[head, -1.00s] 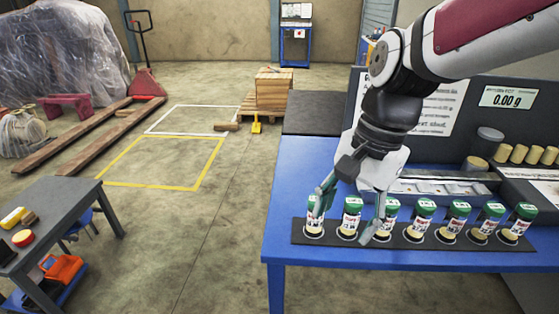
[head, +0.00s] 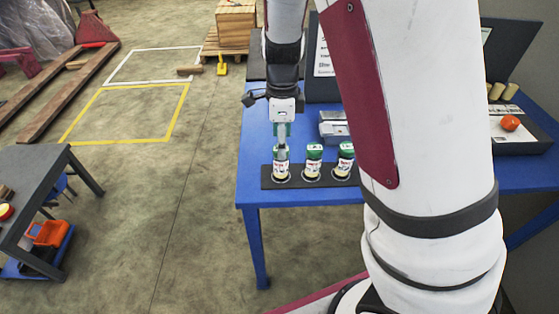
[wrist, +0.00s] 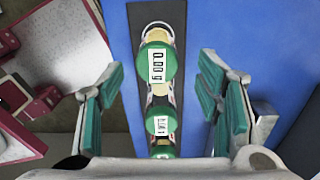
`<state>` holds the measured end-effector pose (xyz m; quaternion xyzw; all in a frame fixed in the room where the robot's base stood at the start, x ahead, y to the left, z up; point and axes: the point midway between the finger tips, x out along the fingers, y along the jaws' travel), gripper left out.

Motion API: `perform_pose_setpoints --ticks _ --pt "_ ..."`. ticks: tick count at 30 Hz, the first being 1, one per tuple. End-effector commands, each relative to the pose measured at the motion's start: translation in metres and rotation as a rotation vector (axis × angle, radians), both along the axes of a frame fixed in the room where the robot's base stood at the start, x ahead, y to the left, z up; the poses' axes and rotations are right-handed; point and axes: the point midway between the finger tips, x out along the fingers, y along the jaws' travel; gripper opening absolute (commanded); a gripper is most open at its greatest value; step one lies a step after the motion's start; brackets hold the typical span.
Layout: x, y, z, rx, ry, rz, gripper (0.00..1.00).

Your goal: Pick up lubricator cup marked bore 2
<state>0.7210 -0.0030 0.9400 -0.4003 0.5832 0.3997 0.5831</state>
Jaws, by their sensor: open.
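Green-capped lubricator cups with white labels stand in a row in a dark rack (head: 267,179) on the blue table. The left cup (head: 281,168), middle cup (head: 313,160) and right cup (head: 344,161) show in the head view; my arm hides the rest. I cannot make out which is marked bore 2. My gripper (head: 281,143) is open above the left cup. In the wrist view my gripper (wrist: 161,88) has its teal pads wide apart on either side of the row. A large green cap (wrist: 157,66) and a smaller one (wrist: 161,122) lie between them.
A dark box with an orange-red round thing (head: 509,122) is at the right of the blue table (head: 252,150). A grey side table (head: 30,165) stands at the left, with open floor between.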

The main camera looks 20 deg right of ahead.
Motion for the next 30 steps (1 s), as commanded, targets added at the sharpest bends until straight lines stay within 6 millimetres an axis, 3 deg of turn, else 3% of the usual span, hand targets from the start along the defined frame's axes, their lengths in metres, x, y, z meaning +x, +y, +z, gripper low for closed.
perform_pose_setpoints --ticks 3,13,21,30 --pt "0.000 0.000 -0.023 0.000 0.003 0.000 0.59" --pt "-0.001 0.001 -0.049 0.000 0.003 0.001 0.59" --pt "-0.002 0.002 -0.086 0.001 0.002 0.000 0.59" --pt "-0.001 0.003 -0.092 0.001 0.000 0.002 0.59"
